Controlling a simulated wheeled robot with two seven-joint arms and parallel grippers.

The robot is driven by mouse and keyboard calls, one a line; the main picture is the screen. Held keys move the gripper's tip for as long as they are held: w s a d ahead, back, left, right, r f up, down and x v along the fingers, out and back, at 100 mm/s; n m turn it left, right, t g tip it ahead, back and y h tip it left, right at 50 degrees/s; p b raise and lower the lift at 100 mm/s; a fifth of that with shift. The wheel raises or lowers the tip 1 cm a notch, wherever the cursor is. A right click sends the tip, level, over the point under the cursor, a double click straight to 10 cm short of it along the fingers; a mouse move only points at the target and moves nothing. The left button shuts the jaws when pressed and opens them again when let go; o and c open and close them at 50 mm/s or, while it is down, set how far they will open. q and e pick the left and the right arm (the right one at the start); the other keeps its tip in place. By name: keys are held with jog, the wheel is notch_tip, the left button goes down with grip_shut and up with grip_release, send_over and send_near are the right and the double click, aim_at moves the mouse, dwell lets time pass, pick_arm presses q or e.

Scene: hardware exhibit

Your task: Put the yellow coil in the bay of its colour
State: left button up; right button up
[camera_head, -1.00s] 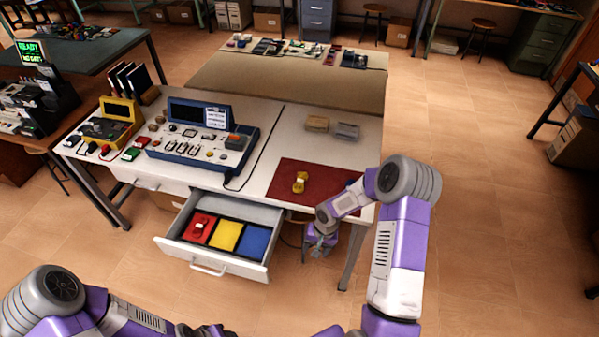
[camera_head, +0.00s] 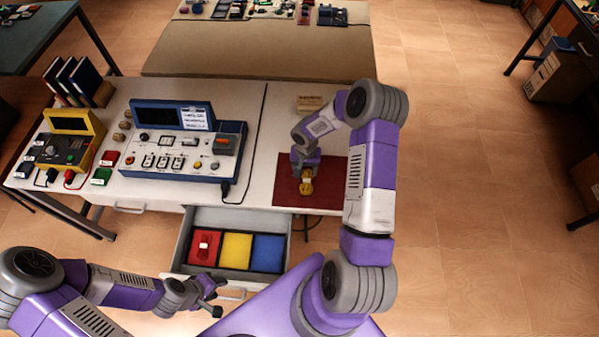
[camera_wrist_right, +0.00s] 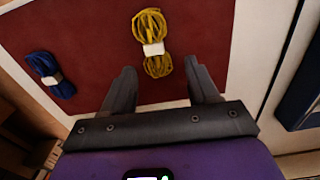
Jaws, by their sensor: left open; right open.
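The yellow coil (camera_head: 307,186) lies on the dark red mat (camera_head: 284,192) on the white bench; it has a white band around its middle. In the right wrist view the yellow coil (camera_wrist_right: 153,42) lies beyond my open fingers. My right gripper (camera_head: 306,172) is open and empty over the mat, close to the coil; in the right wrist view its fingertips (camera_wrist_right: 160,72) frame the coil's lower end. The open drawer has red (camera_head: 203,248), yellow (camera_head: 236,250) and blue (camera_head: 267,252) bays. The yellow bay looks empty. My left gripper (camera_head: 213,296) is open and empty by the drawer's front.
A blue coil (camera_wrist_right: 50,74) lies on the mat to the left in the right wrist view. A blue instrument panel (camera_head: 185,140) and yellow meter (camera_head: 68,140) stand on the bench. The drawer (camera_head: 180,250) juts out below.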

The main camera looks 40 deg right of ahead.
aim_at(307, 180)
jog(key=f, duration=0.4)
jog(key=s+f, duration=0.1)
jog(key=f, duration=0.1)
jog(key=shift+d+p, duration=0.2)
jog(key=shift+p, duration=0.1)
grip_shut()
